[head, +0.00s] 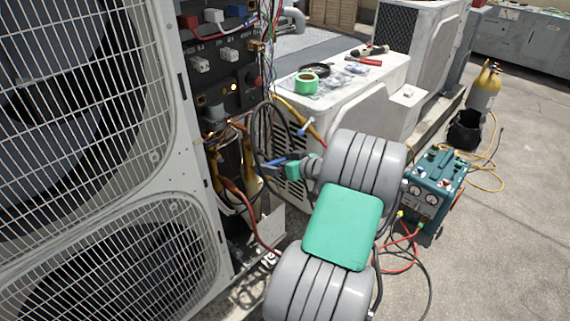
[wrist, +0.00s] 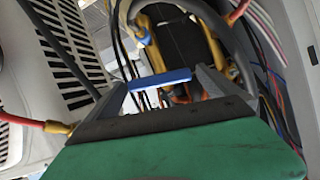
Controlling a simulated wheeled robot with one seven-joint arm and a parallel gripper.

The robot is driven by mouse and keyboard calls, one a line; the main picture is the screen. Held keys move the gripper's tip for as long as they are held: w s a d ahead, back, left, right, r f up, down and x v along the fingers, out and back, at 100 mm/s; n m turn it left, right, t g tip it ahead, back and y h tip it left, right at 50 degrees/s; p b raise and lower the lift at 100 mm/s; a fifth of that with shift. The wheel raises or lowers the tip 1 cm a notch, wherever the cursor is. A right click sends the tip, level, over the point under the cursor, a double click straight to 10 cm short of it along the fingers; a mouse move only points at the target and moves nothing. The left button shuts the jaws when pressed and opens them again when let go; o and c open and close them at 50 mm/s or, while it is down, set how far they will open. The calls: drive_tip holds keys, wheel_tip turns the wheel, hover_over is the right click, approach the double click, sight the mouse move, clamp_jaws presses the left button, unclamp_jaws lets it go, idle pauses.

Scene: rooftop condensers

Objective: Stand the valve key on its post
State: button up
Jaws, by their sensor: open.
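A blue bar, which looks like the handle of the valve key (wrist: 158,78), lies across the space between my two fingers in the wrist view, with a short pale stem below it. My gripper (wrist: 165,90) is open around or just short of it; I cannot tell whether the fingers touch it. In the head view my gripper (head: 280,165) reaches left to the open condenser's wiring and hoses, and blue shows at its fingers. I cannot make out the post; it may be hidden behind my arm or among the hoses.
The large condenser's grilles (head: 90,110) stand close on the left. Hoses and wires (head: 235,165) crowd the open bay. A white condenser (head: 350,105) behind carries green tape (head: 306,83) and tools. A teal gauge unit (head: 432,190) sits on the ground at right.

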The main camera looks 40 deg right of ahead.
drive_tip(key=c, duration=1.8)
drive_tip(key=shift+c, duration=0.2)
